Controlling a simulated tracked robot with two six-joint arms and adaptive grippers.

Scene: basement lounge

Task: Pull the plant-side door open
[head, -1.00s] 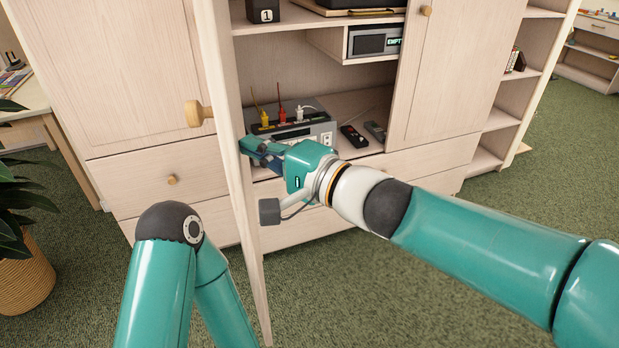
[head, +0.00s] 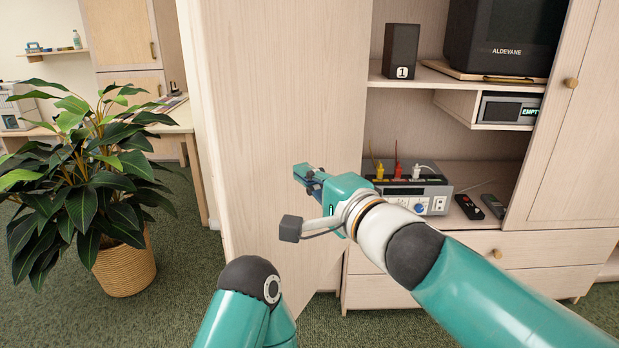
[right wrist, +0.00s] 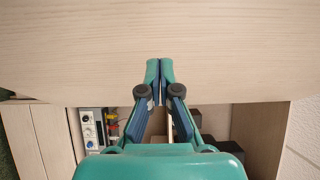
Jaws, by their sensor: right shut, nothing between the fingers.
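The plant-side door (head: 280,90) is a tall pale wood panel, swung well out from the cabinet, with its inner face toward me. Its free edge is on the left, near the plant (head: 90,170); its knob is not visible now. My right gripper (head: 300,177) is in front of the inner face, with shut, empty fingers pointing at the panel. In the right wrist view the closed fingertips (right wrist: 160,66) overlap the pale door (right wrist: 160,30); I cannot tell whether they touch it. My left gripper is out of view; only that arm's elbow shows.
The open bay holds a socket box (head: 415,192) with coloured plugs, remotes (head: 468,207), a speaker marked 1 (head: 400,52) and a television (head: 505,40). The right door (head: 565,130) is closed. Drawers (head: 385,290) lie below. Green carpet (head: 180,300) is clear between plant and door.

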